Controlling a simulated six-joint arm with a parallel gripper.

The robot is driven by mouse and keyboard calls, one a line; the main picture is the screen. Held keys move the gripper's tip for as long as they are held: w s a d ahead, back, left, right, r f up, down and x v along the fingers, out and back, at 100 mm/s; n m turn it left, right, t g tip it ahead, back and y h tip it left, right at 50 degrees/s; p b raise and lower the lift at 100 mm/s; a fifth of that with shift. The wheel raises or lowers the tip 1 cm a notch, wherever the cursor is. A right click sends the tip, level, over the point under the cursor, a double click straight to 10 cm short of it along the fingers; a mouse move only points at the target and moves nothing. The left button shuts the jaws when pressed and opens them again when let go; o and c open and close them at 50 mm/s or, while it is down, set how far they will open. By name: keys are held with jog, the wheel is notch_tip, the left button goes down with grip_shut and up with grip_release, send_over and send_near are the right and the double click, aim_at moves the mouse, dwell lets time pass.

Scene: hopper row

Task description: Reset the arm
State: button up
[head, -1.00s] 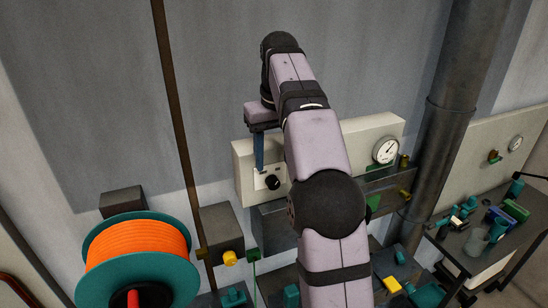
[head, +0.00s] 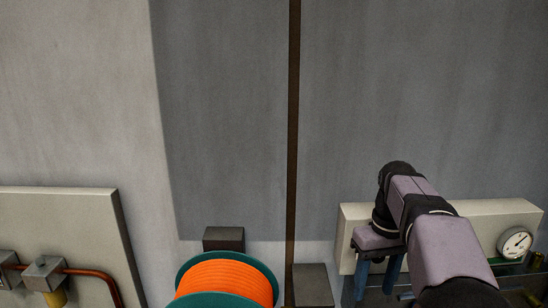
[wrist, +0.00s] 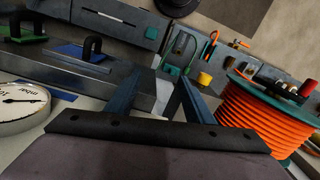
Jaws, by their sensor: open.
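My gripper (head: 377,284) is at the lower right of the head view, in front of the cream gauge panel (head: 480,218). Its two blue fingers point down and stand apart, with nothing seen between them. The lower fingertips are cut off or hidden there. In the wrist view my gripper (wrist: 166,82) also shows both fingers apart and empty. My arm comes in from the lower right corner of the head view.
An orange cable spool with teal flanges (head: 228,281) stands left of my gripper; it also shows in the wrist view (wrist: 255,118). A round gauge (head: 515,242) is on the panel. A brown vertical pipe (head: 293,140) runs up the wall. Pipework with a yellow part (head: 55,298) is far left.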

jog(key=s+a+f+m+b, duration=0.1)
jog(key=s+a+f+b, duration=0.2)
jog(key=s+f, duration=0.7)
jog(key=s+a+f+m+b, duration=0.1)
jog(key=s+a+f+b, duration=0.2)
jog(key=s+f, duration=0.7)
notch_tip(320, 180, down, 5)
jog(key=shift+a+f, duration=0.1)
jog(key=shift+a, duration=0.65)
jog(key=shift+s, duration=0.1)
